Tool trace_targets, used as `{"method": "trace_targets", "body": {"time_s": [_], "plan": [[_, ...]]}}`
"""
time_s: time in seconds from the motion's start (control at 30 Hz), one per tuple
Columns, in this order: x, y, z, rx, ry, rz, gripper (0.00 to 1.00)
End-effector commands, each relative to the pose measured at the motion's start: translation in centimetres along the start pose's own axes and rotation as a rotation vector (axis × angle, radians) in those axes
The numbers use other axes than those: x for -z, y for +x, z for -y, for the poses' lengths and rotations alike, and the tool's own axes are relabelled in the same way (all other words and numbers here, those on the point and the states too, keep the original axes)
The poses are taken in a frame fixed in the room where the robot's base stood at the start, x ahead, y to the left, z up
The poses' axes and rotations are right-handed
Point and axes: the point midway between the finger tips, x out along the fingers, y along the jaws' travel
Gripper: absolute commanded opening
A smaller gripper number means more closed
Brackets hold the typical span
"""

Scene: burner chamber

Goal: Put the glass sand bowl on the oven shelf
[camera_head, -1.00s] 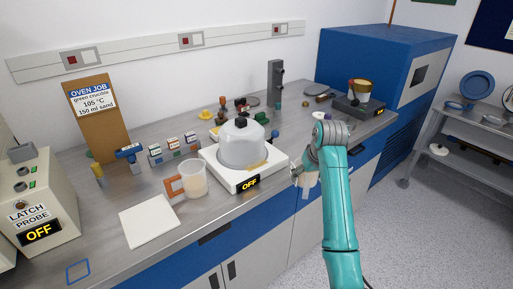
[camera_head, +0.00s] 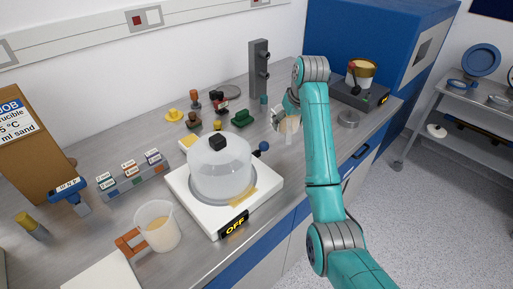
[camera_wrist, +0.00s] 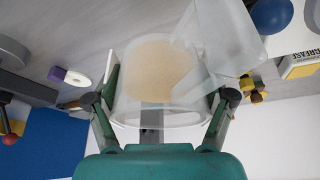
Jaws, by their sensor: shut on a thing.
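My gripper (camera_head: 284,117) is shut on the glass sand bowl (camera_head: 291,126), a clear vessel with tan sand inside. It is held near the front edge of the bench, right of the domed white unit. In the wrist view the bowl (camera_wrist: 150,113) sits between both fingers of my gripper (camera_wrist: 160,98), with the sand (camera_wrist: 160,72) showing. A clear shape (camera_wrist: 220,38) overlaps its upper right there. A large blue cabinet (camera_head: 372,40) stands at the back right. No open oven shelf can be made out.
A white unit (camera_head: 208,213) marked OFF carries a clear dome (camera_head: 221,170). A grey stand (camera_head: 259,70), small coloured parts and a dark device (camera_head: 360,93) are on the bench. A metal rack (camera_head: 462,120) stands right.

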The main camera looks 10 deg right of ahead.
Motion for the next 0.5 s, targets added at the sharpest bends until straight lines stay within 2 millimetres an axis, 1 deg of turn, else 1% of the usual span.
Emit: {"method": "trace_targets", "body": {"time_s": [0.03, 0.2, 0.3, 0.5], "plan": [[-0.4, 0.9, 0.0, 0.001, 0.0, 0.004, 0.34], [-1.5, 3.4, 0.1, 0.001, 0.0, 0.003, 0.34], [-1.9, 4.4, 0.1, 0.0, 0.0, 0.002, 0.34], [-2.3, 5.4, 0.1, 0.0, 0.0, 0.001, 0.34]]}}
